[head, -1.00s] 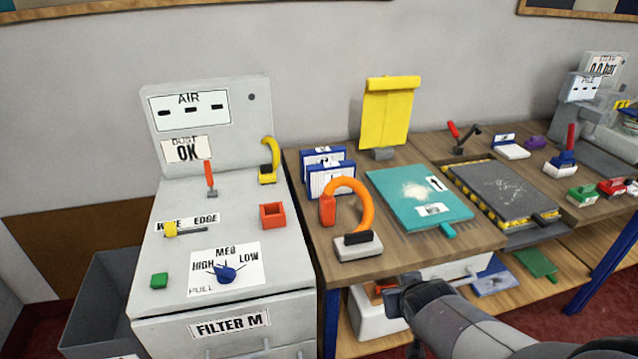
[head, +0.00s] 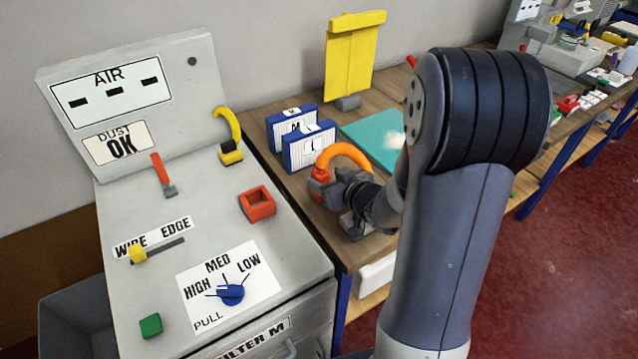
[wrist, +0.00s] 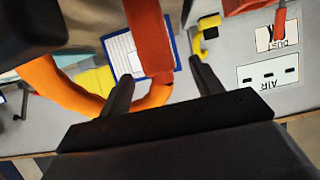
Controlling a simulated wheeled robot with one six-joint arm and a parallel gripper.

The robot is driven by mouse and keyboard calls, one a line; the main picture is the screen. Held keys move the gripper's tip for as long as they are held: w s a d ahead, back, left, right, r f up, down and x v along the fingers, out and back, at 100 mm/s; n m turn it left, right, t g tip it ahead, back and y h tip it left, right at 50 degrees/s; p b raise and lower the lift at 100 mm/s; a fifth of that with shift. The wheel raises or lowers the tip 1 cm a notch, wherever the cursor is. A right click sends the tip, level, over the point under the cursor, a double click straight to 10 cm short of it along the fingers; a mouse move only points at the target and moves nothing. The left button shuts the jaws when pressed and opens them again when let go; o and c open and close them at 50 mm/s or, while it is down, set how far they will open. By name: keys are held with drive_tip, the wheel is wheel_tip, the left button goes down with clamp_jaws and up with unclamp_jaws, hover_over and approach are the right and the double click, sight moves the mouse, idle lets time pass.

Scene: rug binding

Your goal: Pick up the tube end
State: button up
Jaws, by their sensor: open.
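The orange tube (head: 345,152) arches up from its base on the wooden bench, and it also fills the left of the wrist view (wrist: 60,85). Its red tube end (wrist: 149,38) hangs down and shows in the wrist view between the lines of my two fingers. In the head view the end (head: 322,163) is partly hidden behind my gripper (head: 325,188). My gripper is open, with one finger towards each side of the end in the wrist view (wrist: 161,68). I cannot tell whether either finger touches it.
Blue-edged filter cards (head: 308,147) stand close behind the tube. A teal board (head: 372,135) lies behind my arm.

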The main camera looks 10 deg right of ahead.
sight(317, 172)
drive_tip(key=shift+p+x, duration=0.35)
drive_tip(key=shift+x, duration=2.75)
drive_tip(key=shift+s+d+f, duration=0.1)
drive_tip(key=c, duration=1.1)
drive_tip(key=shift+c, duration=0.2)
